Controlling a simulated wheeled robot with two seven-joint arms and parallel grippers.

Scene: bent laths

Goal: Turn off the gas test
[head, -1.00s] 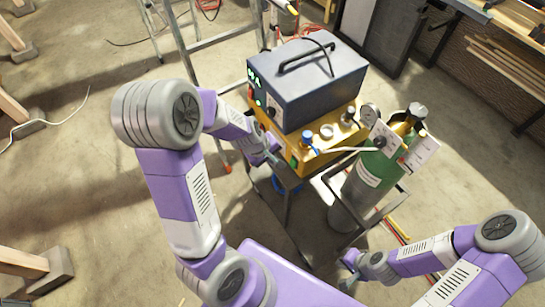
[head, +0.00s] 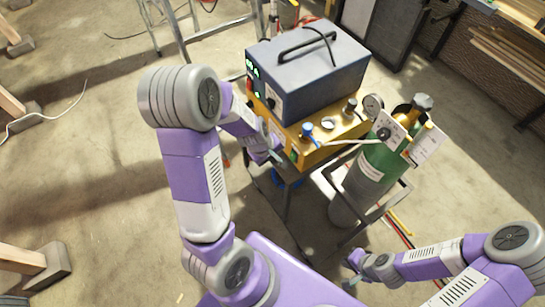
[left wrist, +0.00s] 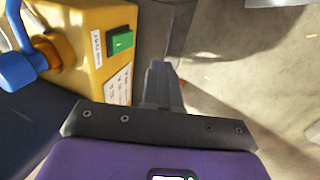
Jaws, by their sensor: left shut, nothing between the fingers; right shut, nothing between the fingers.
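A yellow unit (head: 320,148) sits on a cart under a dark grey welding machine (head: 310,75). A green switch (head: 294,155) is on the yellow unit's end face; it shows large in the left wrist view (left wrist: 122,41), beside a white label. Whether it is on or off I cannot tell. My left gripper (head: 277,157) is shut and empty, close to that face; in the left wrist view its fingers (left wrist: 163,82) lie right of and below the switch, apparently not touching it. My right gripper (head: 352,263) is shut and empty, low near the cart's front.
A blue fitting (left wrist: 20,68) projects from the yellow unit near the switch. A green gas cylinder (head: 375,170) with gauge and hanging tags stands in the cart beside the unit. A metal ladder (head: 215,45) stands behind. The floor at left is mostly clear.

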